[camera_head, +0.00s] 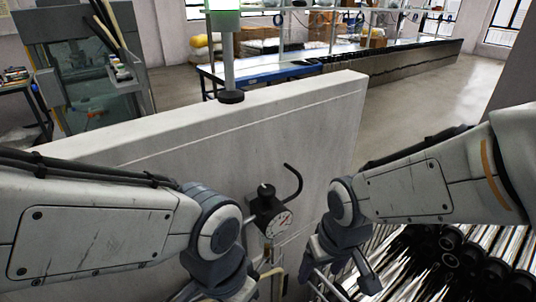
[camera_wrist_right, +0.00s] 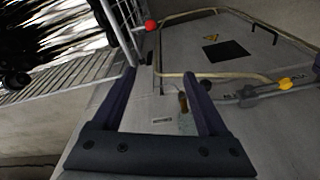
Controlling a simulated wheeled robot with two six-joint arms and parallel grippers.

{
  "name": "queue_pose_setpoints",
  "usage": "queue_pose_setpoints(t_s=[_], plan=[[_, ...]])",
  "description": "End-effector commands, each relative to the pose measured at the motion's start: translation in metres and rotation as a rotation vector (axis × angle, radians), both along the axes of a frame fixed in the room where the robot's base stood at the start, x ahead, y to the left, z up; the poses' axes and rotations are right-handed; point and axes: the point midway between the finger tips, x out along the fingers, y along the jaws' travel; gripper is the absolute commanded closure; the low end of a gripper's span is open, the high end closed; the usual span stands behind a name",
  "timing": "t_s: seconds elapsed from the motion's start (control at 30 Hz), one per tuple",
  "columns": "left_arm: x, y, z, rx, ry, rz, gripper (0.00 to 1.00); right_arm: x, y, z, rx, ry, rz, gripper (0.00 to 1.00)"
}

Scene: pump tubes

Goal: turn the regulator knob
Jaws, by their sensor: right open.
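The regulator (camera_head: 265,207) is a black block on the side of the pale cabinet, with a round white dial gauge (camera_head: 279,224) on its lower right. A small dark knob (camera_head: 265,190) shows on its top. My right gripper (camera_head: 338,264) is to the right of and below the regulator, apart from it, pointing down. In the right wrist view my right gripper (camera_wrist_right: 159,73) has its two fingers spread, with nothing held. My left gripper (camera_head: 222,282) is at the bottom edge, left of and below the regulator; its fingers are not clear.
The pale cabinet (camera_head: 190,130) fills the middle, with a black hooked tube (camera_head: 297,182) above the regulator. A rack of dark and shiny tubes (camera_head: 450,262) stands at the lower right. The right wrist view shows a red knob (camera_wrist_right: 150,25) and a yellow fitting (camera_wrist_right: 284,84).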

Motion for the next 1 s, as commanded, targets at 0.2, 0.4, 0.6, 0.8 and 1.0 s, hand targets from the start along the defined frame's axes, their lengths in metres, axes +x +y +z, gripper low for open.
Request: queue_pose_setpoints(t_s=[0.2, 0.4, 0.6, 0.8, 1.0], plan=[[0.000, 0.000, 0.037, 0.000, 0.000, 0.000, 1.00, 0.028, -0.015, 0.037, -0.002, -0.041, -0.087, 0.23], [0.000, 0.000, 0.067, 0.000, 0.000, 0.001, 1.00, 0.062, -0.011, 0.088, 0.000, -0.103, -0.134, 0.23], [0.000, 0.000, 0.072, 0.000, 0.000, 0.001, 1.00, 0.081, 0.033, 0.147, 0.010, -0.166, -0.098, 0.23], [0.000, 0.000, 0.072, 0.000, 0.000, 0.001, 1.00, 0.074, 0.078, 0.199, 0.027, -0.214, -0.054, 0.23], [0.000, 0.000, 0.073, 0.000, 0.000, 0.001, 1.00, 0.068, 0.095, 0.221, 0.034, -0.231, -0.043, 0.23]])
